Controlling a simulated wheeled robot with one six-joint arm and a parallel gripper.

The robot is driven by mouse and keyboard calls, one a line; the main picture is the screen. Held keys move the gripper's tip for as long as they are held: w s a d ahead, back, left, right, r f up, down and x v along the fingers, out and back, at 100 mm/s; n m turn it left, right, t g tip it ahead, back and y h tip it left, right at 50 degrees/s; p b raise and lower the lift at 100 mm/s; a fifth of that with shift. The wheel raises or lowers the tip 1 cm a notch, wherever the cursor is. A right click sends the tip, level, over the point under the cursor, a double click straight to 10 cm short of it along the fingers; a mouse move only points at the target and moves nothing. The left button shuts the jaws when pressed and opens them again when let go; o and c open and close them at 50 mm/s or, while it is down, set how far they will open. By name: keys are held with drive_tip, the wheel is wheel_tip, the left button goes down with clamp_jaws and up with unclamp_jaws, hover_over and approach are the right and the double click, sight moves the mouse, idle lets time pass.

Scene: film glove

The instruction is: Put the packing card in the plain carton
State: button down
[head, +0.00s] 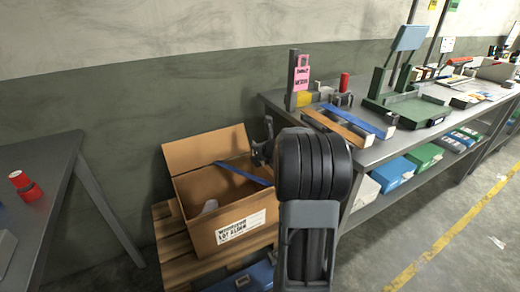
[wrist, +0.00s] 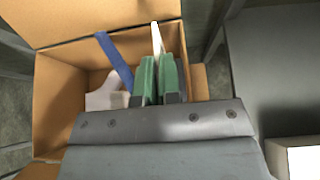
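A brown open carton (head: 222,232) with a printed white label stands on a wooden pallet. It also fills the left of the wrist view (wrist: 48,95). A blue strip (wrist: 115,60) and a crumpled pale thing (wrist: 103,97) are inside it. My gripper (head: 262,148) is over the carton's right rear part. In the wrist view its green fingers (wrist: 157,75) are close together on a thin white card (wrist: 156,38), seen nearly edge-on, which sticks out past the fingertips above the carton's opening. The card cannot be made out in the head view.
A grey workbench (head: 385,150) with a green fixture (head: 405,105) and coloured bins below (head: 395,172) stands to the right. Another grey table (head: 50,165) with a red roll (head: 25,186) is at the left. The pallet (head: 165,235) shows beside the carton. Floor at the right is open.

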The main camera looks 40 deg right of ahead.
drive_tip(key=shift+f+b, duration=5.6)
drive_tip(key=shift+f, duration=0.15)
drive_tip(key=c, duration=1.7)
unclamp_jaws()
drive_tip(key=shift+r, duration=0.15)
drive_tip(key=o, duration=0.5)
drive_tip(key=shift+c, duration=0.2)
drive_tip(key=shift+r, duration=0.1)
